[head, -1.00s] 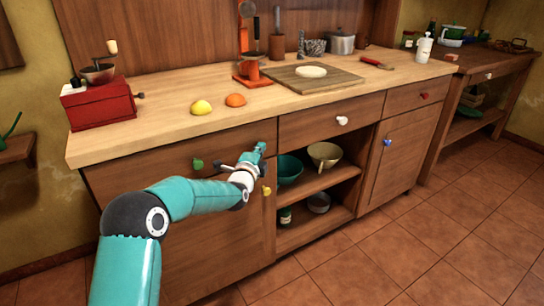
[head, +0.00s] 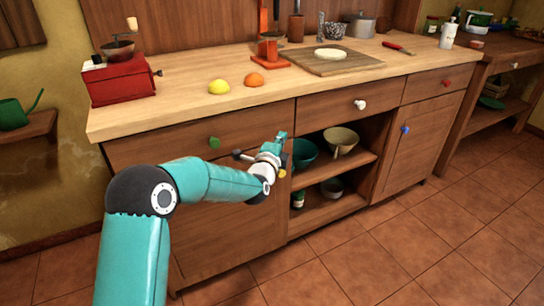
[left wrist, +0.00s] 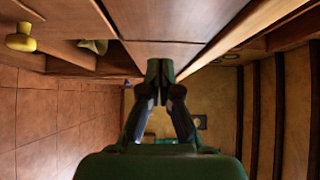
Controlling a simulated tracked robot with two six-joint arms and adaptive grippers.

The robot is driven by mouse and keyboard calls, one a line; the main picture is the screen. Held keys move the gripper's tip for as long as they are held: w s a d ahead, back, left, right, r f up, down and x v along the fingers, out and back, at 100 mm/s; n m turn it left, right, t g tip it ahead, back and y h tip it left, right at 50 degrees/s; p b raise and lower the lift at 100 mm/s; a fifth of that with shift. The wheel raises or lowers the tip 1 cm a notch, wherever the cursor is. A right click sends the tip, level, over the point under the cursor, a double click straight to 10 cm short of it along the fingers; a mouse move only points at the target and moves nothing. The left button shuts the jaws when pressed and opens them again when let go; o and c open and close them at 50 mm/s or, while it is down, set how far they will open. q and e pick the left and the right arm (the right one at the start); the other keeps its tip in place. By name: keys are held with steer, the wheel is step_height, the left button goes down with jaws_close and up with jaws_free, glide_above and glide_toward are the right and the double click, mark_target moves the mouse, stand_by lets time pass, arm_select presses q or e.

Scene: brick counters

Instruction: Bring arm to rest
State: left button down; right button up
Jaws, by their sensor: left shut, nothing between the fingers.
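My left arm comes in from the lower left in the head view. Its teal gripper (head: 281,138) is in front of the wooden counter (head: 190,116), below the countertop edge and near the open shelf bay. The gripper is shut and holds nothing. In the left wrist view the two fingers (left wrist: 160,68) meet at their tips, with cabinet fronts above them and to the left. A yellow knob (left wrist: 20,40) shows at the upper left there. My right gripper is in neither view.
On the counter stand a red grinder (head: 120,80), a lemon (head: 218,87), an orange (head: 254,80) and a cutting board (head: 345,66) with dough. Bowls (head: 340,140) sit in the open shelves. The tiled floor (head: 430,235) at the right is clear.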

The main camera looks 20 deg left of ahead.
arm_select(q)
steer(key=s+d, duration=0.1)
steer(key=s, duration=0.7)
steer(key=s+d+f+g+h, duration=0.1)
steer(key=s+d+f+g, duration=0.1)
steer(key=f, duration=0.6)
steer(key=s+d+f+g, duration=0.1)
steer(key=s+f+g, duration=0.1)
steer(key=f, duration=0.6)
steer(key=s+d+f+n+g+h, duration=0.2)
steer(key=s+d+f+n+g, duration=0.25)
steer(key=s+f, duration=0.55)
steer(key=s+d+f+n+g+h, duration=0.2)
steer(key=s+d+f+n+g, duration=0.25)
steer(key=s+f, duration=0.65)
steer(key=s+d+f+n+g, duration=0.1)
steer(key=s+d+n+g, duration=0.25)
steer(key=s+n, duration=0.7)
step_height(320, 180, up, 27)
steer(key=p, duration=2.7)
steer(key=shift+s+a+f+m+g+h, duration=0.15)
steer(key=shift+a+m+g+h, duration=0.2)
steer(key=shift+g+h, duration=0.1)
